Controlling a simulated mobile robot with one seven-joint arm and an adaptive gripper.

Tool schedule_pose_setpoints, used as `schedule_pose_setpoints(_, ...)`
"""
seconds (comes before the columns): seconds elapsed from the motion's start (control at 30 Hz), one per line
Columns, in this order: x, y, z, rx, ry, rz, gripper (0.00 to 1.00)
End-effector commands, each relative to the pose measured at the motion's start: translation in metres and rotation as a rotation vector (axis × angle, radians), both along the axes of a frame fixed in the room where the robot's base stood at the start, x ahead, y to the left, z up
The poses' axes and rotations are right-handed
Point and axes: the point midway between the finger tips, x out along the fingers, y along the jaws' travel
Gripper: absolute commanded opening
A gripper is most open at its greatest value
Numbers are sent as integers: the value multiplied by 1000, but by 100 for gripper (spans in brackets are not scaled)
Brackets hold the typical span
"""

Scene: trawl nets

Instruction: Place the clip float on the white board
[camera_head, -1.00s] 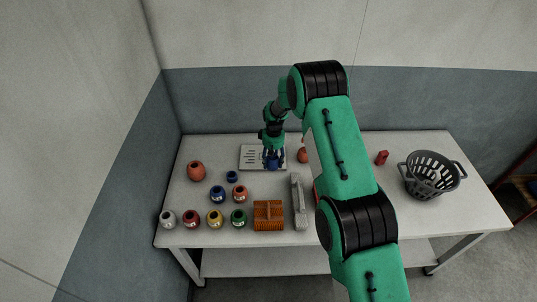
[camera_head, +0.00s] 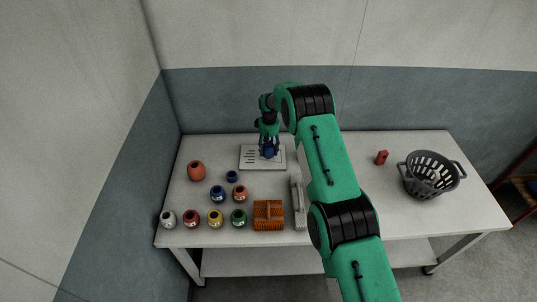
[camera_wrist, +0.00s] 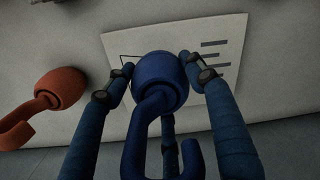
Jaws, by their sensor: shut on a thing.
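The clip float (camera_wrist: 157,78) is a dark blue, round body with a hooked clip in the wrist view. My gripper (camera_wrist: 155,75) has its fingers on either side of it and is shut on it. The float overlaps the white board (camera_wrist: 225,30), which has dark printed lines. In the head view my gripper (camera_head: 269,153) is over the white board (camera_head: 262,166) at the back left of the table. I cannot tell whether the float touches the board.
An orange float with a hook (camera_wrist: 62,86) lies beside the board. Several coloured pots, such as a yellow one (camera_head: 216,218), stand front left. An orange ridged block (camera_head: 268,215), a red object (camera_head: 382,157) and a grey basket (camera_head: 430,175) are also on the table (camera_head: 400,210).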

Motion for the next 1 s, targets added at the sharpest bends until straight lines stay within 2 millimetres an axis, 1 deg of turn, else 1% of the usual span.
schedule_pose_setpoints(0.27,0,0,-1,-1,1,0,27)
schedule_pose_setpoints(0.37,-1,0,-5,0,2,0,27)
schedule_pose_setpoints(0.7,-1,0,-32,-1,1,0,27)
schedule_pose_setpoints(0.8,-1,0,-35,0,0,0,27)
schedule_pose_setpoints(1.0,-1,0,-35,0,0,0,27)
